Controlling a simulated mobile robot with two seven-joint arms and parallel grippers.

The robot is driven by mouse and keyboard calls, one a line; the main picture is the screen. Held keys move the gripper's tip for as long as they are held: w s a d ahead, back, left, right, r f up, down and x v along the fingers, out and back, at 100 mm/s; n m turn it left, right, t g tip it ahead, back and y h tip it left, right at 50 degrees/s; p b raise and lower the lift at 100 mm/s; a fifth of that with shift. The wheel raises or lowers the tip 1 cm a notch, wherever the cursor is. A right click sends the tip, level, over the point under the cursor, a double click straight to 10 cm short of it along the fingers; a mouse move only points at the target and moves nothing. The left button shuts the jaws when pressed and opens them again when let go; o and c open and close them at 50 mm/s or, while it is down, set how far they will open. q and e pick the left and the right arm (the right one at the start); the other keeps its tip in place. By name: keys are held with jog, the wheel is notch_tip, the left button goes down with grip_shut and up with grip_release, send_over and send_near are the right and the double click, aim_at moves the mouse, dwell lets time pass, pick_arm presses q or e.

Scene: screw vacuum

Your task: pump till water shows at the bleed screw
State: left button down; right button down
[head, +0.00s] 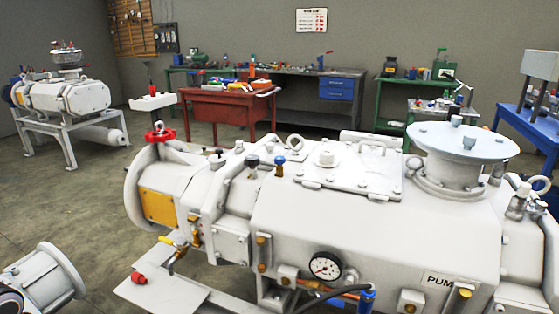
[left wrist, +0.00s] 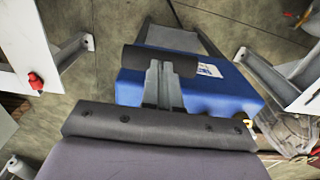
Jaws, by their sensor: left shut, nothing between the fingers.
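The big white pump (head: 350,225) fills the front of the head view, with a round dial gauge (head: 325,265) on its near side. A blue-capped fitting (head: 279,166) stands on its top. I cannot tell which fitting is the bleed screw, and no water shows. In the left wrist view my left gripper (left wrist: 164,75) is shut and empty, with a dark bar (left wrist: 135,60) across its tips. Beyond it is a blue box-like body (left wrist: 225,92) with a white label, partly hidden. A blue upright part (head: 367,301) shows at the head view's bottom edge. My right gripper is out of view.
A red cap (head: 138,279) lies on the white base plate (head: 165,296); a red cap (left wrist: 36,80) also shows in the left wrist view. A red bench (head: 215,115) stands behind. Floor is open at left.

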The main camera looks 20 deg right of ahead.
pick_arm(q)
notch_tip(320, 180, up, 5)
jog(key=p, duration=0.3)
jog(key=shift+r, duration=0.2)
notch_tip(320, 180, up, 6)
jog(key=p, duration=0.4)
jog(key=shift+f, duration=0.1)
dwell(0.5)
